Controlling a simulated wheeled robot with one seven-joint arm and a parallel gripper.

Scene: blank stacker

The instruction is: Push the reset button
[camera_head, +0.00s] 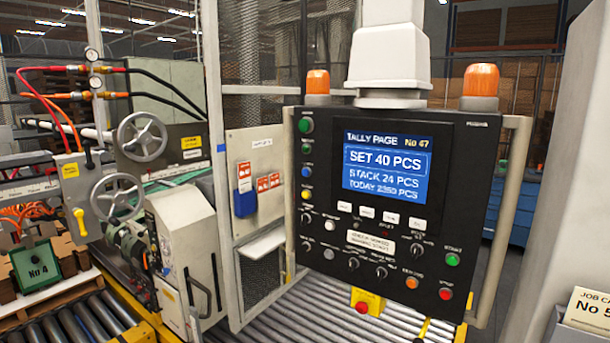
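A black control panel (470,160) with a pale frame faces me right of centre. Its lit blue screen (387,167) reads "TALLY PAGE No 47", "SET 40 PCS", "STACK 24 PCS". At its lower right are an orange button (411,283), a green button (452,260) and a red button (446,294). Green, blue and yellow buttons (306,193) run down its left side, with a white button (330,226) below the screen. The small labels are too blurred for me to tell which button is reset. My gripper is not in view.
Two orange beacons (481,80) stand on the panel's top. A yellow box with a red button (368,301) sits below it, by the roller conveyor (300,315). A machine with handwheels (142,136) and hoses stands left. A job card (590,308) is at the lower right.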

